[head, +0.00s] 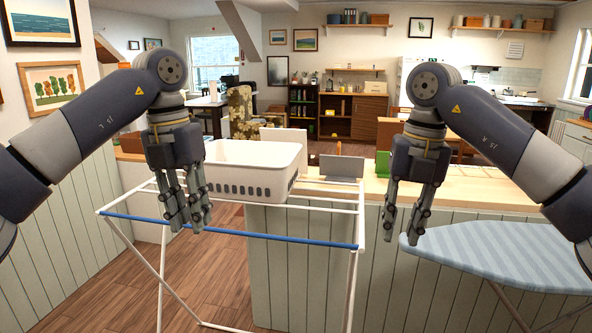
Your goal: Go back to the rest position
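My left gripper (188,222) hangs pointing down at the left, in front of a white laundry basket and over the blue rail of a drying rack. Its fingers look spread, with nothing seen between them. My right gripper (400,236) hangs pointing down at the right, in front of the wooden counter and beside the ironing board's left tip. Its fingers are apart and empty. Both arms are bent, with the forearms coming in from the sides.
The white basket (254,170) sits at the drying rack (290,239). A striped ironing board (510,258) stands at the right. A wooden counter (470,188) on a panelled half wall (300,285) crosses ahead. Wooden floor (205,275) shows at lower left.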

